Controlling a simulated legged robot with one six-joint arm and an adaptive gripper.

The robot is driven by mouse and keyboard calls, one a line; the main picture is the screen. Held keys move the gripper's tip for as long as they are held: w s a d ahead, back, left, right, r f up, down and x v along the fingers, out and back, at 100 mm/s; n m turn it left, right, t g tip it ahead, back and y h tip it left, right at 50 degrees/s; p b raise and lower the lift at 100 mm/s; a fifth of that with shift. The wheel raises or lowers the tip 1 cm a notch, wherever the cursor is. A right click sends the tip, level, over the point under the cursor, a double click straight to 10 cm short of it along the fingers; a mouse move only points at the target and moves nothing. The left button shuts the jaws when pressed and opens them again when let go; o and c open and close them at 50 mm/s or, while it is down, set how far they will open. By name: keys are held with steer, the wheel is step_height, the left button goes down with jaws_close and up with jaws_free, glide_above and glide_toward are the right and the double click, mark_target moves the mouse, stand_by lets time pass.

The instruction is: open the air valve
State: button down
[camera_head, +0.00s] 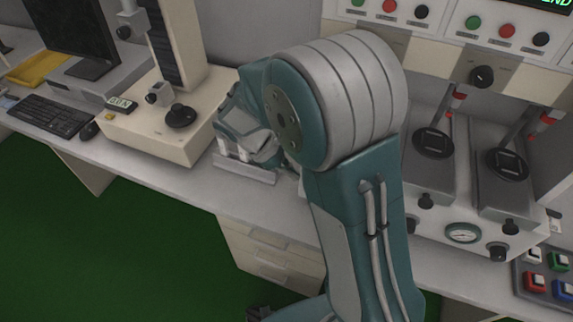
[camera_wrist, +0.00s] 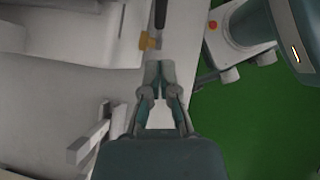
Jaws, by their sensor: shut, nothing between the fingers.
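No part is clearly marked as the air valve. A small yellow-orange fitting (camera_wrist: 147,41) is just ahead and left of my gripper (camera_wrist: 166,68) in the wrist view. A dark rod-like handle (camera_wrist: 160,15) is beyond it. I cannot tell whether either is the valve. My gripper is shut and empty, its fingertips together near the bench edge. In the head view my arm hides the fingertips. The grey test console there has a round gauge (camera_head: 464,233), black knobs (camera_head: 426,201) and two red-marked levers (camera_head: 457,100).
A cream testing machine (camera_head: 150,125) stands left on the bench, beside a keyboard (camera_head: 48,115) and mouse (camera_head: 89,130). Drawers (camera_head: 270,250) are under the bench. A coloured button panel (camera_head: 545,280) is at the right. Green floor (camera_head: 120,240) is open at the front left.

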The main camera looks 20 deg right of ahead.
steer(key=x, duration=0.7)
steer(key=shift+s+d+r, duration=0.2)
steer(key=shift+d+r, duration=0.1)
steer(key=shift+d, duration=0.05)
steer(key=shift+s+d+f, duration=0.2)
steer(key=shift+d+f, duration=0.1)
steer(key=shift+d, duration=0.15)
steer(key=shift+s+d, duration=0.3)
steer(key=shift+d, duration=0.1)
steer(key=shift+f, duration=0.1)
